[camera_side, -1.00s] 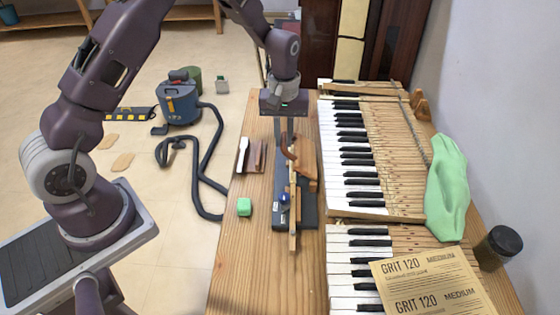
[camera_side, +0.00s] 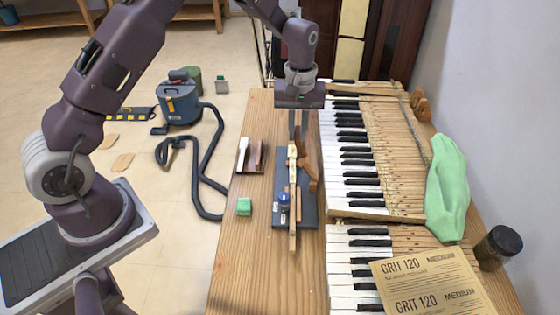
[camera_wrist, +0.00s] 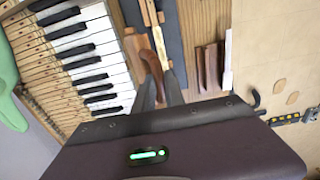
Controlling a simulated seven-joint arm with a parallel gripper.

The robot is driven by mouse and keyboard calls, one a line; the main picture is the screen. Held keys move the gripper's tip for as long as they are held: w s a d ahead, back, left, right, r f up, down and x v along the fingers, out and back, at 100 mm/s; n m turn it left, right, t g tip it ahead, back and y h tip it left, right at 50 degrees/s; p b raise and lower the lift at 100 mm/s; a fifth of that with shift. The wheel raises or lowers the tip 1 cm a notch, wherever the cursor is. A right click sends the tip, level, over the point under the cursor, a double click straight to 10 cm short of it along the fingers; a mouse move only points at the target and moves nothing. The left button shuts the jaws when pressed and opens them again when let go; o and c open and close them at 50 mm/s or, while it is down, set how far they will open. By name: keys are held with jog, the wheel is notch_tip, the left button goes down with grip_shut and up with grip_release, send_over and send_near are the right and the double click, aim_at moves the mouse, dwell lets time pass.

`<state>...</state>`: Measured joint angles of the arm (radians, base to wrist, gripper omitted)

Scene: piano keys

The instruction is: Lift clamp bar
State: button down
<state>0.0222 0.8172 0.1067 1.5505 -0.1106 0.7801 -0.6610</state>
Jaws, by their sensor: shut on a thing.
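The clamp bar (camera_side: 309,166) appears as a brown wooden piece with a curved handle. It stands tilted up at the right side of the dark base plate (camera_side: 308,214). My gripper (camera_side: 298,138) points down over the plate's far end, shut on the bar's handle. In the wrist view, the curved brown handle (camera_wrist: 153,57) runs between my two fingers (camera_wrist: 161,82). A pale wooden key strip (camera_side: 292,222) lies lengthwise on the plate, with a blue knob (camera_side: 284,196) beside it. The fingers partly hide the handle.
Piano keys (camera_side: 352,160) lie close to the right of the plate. Sandpaper sheets (camera_side: 425,285) and a dark jar (camera_side: 498,248) are at the front right. The front left tabletop is clear.

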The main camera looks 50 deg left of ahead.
jog(key=shift+d, duration=0.1)
jog(key=shift+w+d+r, duration=0.4)
jog(key=shift+w+d, duration=0.4)
jog(key=shift+w, duration=0.05)
jog(key=shift+w+d, duration=0.8)
jog(key=shift+w, duration=0.1)
